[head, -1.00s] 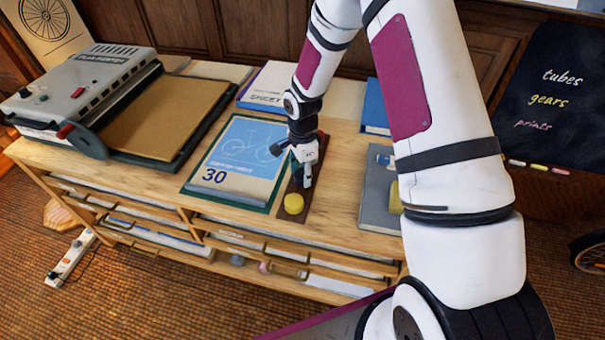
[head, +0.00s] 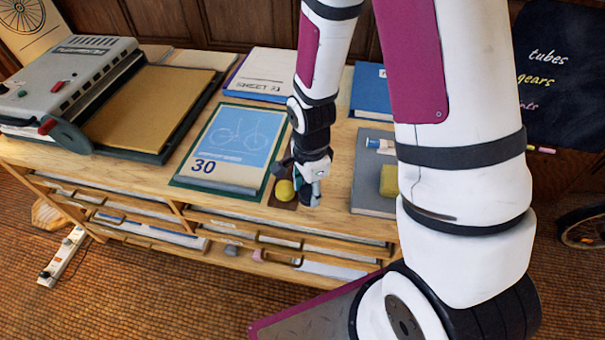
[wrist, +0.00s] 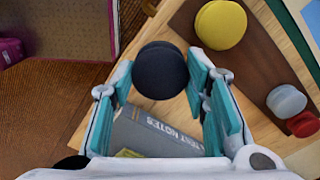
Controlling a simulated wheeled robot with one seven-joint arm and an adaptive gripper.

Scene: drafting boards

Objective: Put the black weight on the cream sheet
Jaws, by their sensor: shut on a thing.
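The black weight (wrist: 160,70) is a round dark disc between the fingertips of my gripper (wrist: 160,80) in the wrist view. My gripper is shut on it, and it appears held above the wooden top near the front edge. In the head view my gripper (head: 304,178) hangs to the right of the yellow weight, and the black weight is hard to make out there. I cannot tell for certain whether this is the cream sheet.
A brown strip (wrist: 245,62) carries a yellow weight (wrist: 221,24), a grey weight (wrist: 286,100) and a red weight (wrist: 304,124). A grey book (head: 370,195) lies to the right with a yellow block (head: 389,180) on it. A grey machine (head: 75,75) stands at left.

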